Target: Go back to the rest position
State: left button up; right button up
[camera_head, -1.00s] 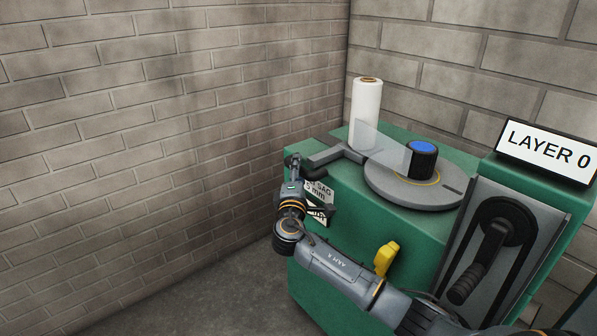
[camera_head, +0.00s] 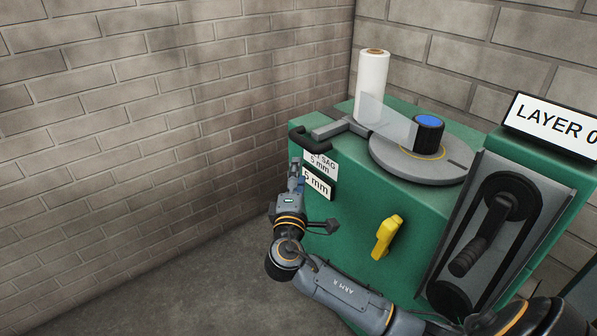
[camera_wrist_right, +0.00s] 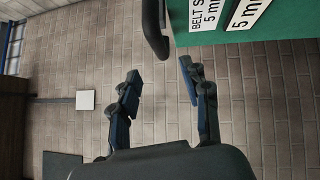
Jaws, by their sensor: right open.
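My right gripper (camera_head: 295,172) is at the left front of a green machine (camera_head: 362,190), just below and left of a black curved handle (camera_head: 308,142). In the right wrist view my right gripper (camera_wrist_right: 160,77) has its two fingers spread, with nothing between them. The black handle (camera_wrist_right: 154,32) shows beyond the fingertips there, apart from them. My left gripper is not in view.
The machine carries a grey disc (camera_head: 390,160) with a blue-topped black knob (camera_head: 428,132), a white roll (camera_head: 372,82), a yellow handle (camera_head: 386,237), a black crank (camera_head: 485,235) and a "LAYER 0" sign (camera_head: 553,127). A brick wall (camera_head: 150,130) stands left; the floor (camera_head: 215,285) is clear.

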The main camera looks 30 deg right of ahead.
dwell(0.3)
